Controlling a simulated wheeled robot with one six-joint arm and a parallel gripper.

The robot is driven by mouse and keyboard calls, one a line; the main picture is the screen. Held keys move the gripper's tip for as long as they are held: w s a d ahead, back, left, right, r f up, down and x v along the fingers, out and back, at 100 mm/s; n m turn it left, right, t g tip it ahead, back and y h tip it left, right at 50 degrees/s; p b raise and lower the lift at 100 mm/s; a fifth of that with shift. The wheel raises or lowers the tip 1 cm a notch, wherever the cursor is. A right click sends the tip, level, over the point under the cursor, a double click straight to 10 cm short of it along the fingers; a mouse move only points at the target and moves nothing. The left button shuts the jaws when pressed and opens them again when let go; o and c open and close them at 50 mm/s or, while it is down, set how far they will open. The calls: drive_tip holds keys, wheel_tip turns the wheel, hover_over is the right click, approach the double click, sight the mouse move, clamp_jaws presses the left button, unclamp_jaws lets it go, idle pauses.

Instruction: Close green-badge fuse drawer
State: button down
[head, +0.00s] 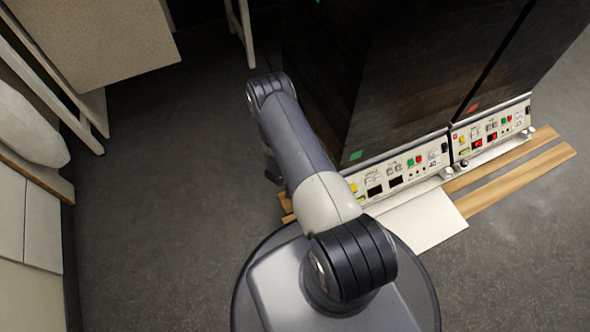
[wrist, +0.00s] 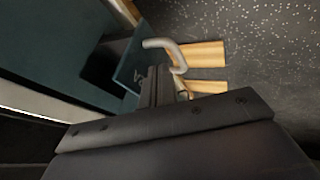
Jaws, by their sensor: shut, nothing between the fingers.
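The green badge (head: 355,155) is on the lower front of the nearer dark cabinet (head: 400,70), above a cream control panel (head: 405,168). In the wrist view, a pale curved handle (wrist: 165,45) stands out by a dark teal panel (wrist: 128,68); I cannot tell for sure that this is the fuse drawer. My gripper (wrist: 158,82) is shut and empty, its fingertips close to the handle and panel; whether they touch is unclear. In the head view my arm hides the gripper and the cabinet's left lower side.
A second cabinet with a red badge (head: 473,108) stands to the right. Wooden slats (head: 520,165) lie under the cabinets, and a white plate (head: 420,220) juts out in front. A bench (head: 95,40) is at the upper left. The floor (head: 150,220) left of my arm is clear.

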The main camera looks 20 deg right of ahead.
drive_tip(key=d+b, duration=0.2)
drive_tip(key=d, duration=0.5)
drive_tip(key=shift+d, duration=0.35)
